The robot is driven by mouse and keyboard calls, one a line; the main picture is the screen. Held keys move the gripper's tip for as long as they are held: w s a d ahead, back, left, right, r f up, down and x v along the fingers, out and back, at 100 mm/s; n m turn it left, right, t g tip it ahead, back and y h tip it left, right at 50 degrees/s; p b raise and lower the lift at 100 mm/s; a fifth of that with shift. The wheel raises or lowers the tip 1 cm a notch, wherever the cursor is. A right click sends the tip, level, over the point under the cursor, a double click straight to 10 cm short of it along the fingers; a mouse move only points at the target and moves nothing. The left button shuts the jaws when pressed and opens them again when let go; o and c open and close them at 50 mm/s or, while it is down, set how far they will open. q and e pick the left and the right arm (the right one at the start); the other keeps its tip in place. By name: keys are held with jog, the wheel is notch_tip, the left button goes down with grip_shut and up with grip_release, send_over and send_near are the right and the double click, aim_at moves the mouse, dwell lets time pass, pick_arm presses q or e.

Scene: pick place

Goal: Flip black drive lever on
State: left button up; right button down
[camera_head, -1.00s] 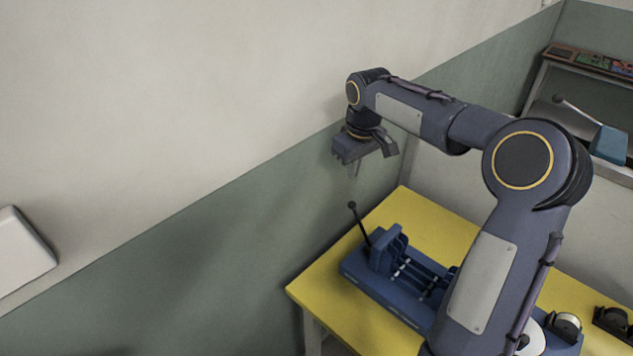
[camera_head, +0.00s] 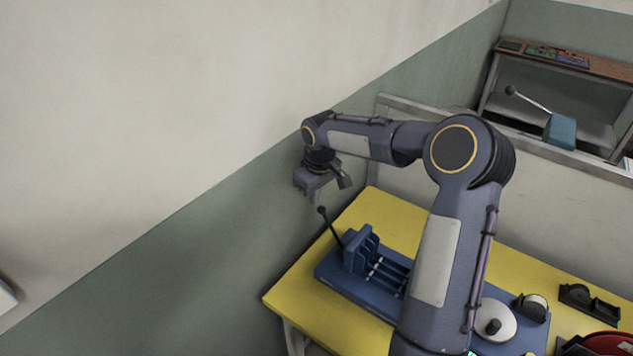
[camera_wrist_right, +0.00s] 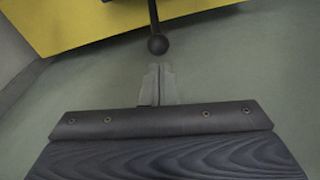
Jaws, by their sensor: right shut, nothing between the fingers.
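The black drive lever (camera_head: 331,228) is a thin rod with a ball knob on the left end of a blue machine (camera_head: 356,257). The rod leans up and to the left. My right gripper (camera_head: 318,196) is shut and empty, close above the knob in the head view. In the right wrist view the shut fingertips (camera_wrist_right: 157,70) point at the ball knob (camera_wrist_right: 158,44), with a small gap showing between them in the picture. Whether they touch cannot be told. My left gripper is out of view.
The blue machine stands on a yellow table (camera_head: 280,297). A white disc (camera_head: 495,322) and black fixtures (camera_head: 590,300) are to the right. Another lever with a blue box (camera_head: 560,131) sits behind, near a shelf (camera_head: 575,63). The wall is close on the left.

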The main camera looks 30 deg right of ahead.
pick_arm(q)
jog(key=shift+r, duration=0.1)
pick_arm(e)
jog(key=shift+w+f, duration=0.1)
jog(key=shift+f, duration=0.8)
